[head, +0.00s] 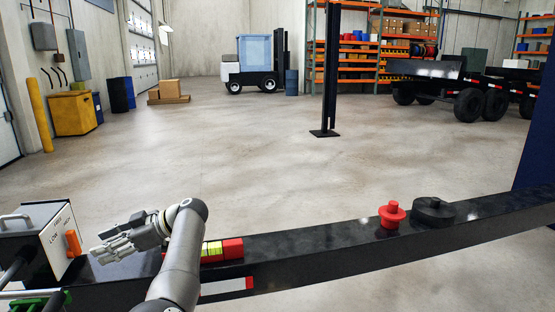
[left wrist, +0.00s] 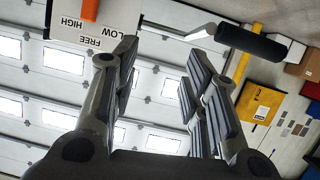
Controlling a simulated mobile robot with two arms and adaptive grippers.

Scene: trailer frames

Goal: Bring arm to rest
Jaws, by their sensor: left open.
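My left gripper (head: 108,245) is above the black beam, just right of the control box (head: 68,240) with the orange lever (head: 73,243). Its fingers point left in the head view. In the left wrist view its fingers (left wrist: 160,75) are spread apart with nothing between them. There the control box (left wrist: 90,22) appears upside down, with "HIGH", "FREE" and "LOW" on it. The orange lever (left wrist: 90,10) and a black grip on a metal rod (left wrist: 250,42) show above the fingers. My right gripper is not in view.
The black beam (head: 320,245) crosses the foreground. A red knob (head: 391,214) and a black round cap (head: 433,211) sit on it. A red and yellow-green block (head: 222,250) lies beside my left arm. Open concrete floor (head: 230,150) spreads beyond, with a black post (head: 330,80).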

